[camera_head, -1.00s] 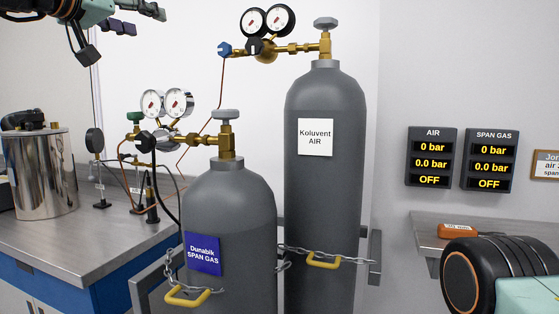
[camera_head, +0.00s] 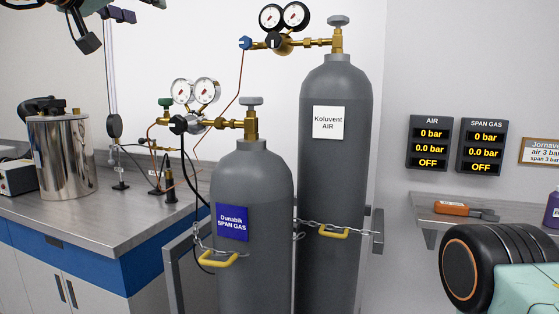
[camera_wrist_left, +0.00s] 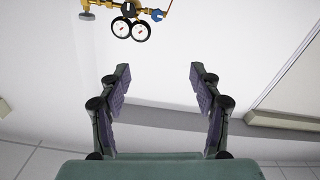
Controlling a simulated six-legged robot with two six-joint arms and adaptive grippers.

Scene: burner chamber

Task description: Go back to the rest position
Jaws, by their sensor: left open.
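My left gripper (camera_head: 105,28) is at the top left of the head view, partly cut off by the edge. In the left wrist view my left gripper (camera_wrist_left: 158,75) has its two fingers wide apart with nothing between them. Beyond them is a pale wall, with a gauge pair (camera_wrist_left: 130,28) at the top. A dark rounded part of mine is at the lower right of the head view; no right gripper shows.
The SPAN GAS cylinder (camera_head: 252,190) and taller AIR cylinder (camera_head: 336,180) stand chained mid-view. At left, a bench (camera_head: 110,222) holds a steel canister (camera_head: 64,160). A shelf (camera_head: 428,212) at right bears an orange-handled tool (camera_head: 451,208).

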